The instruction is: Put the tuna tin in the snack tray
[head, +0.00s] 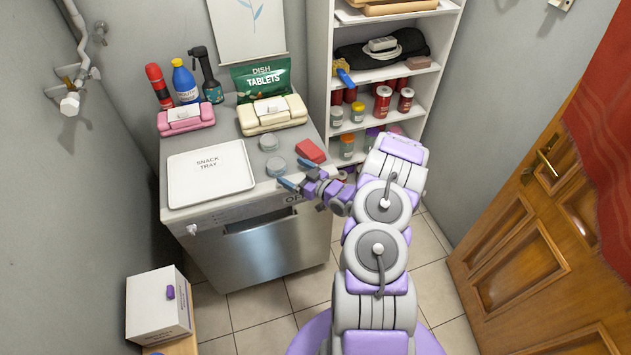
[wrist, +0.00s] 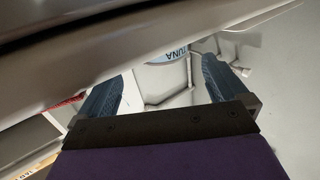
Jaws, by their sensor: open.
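My gripper (head: 294,174) is open at the front right of the dishwasher top, its fingers pointing left. Contact cannot be told. The white snack tray (head: 210,182) lies flat and empty at the left of the same top.
A red box (head: 310,151) is close behind my gripper. Cream (head: 272,115) and pink (head: 186,117) containers, bottles (head: 185,82) and a green dish tablets bag (head: 262,80) line the back. Shelves (head: 383,72) stand at right.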

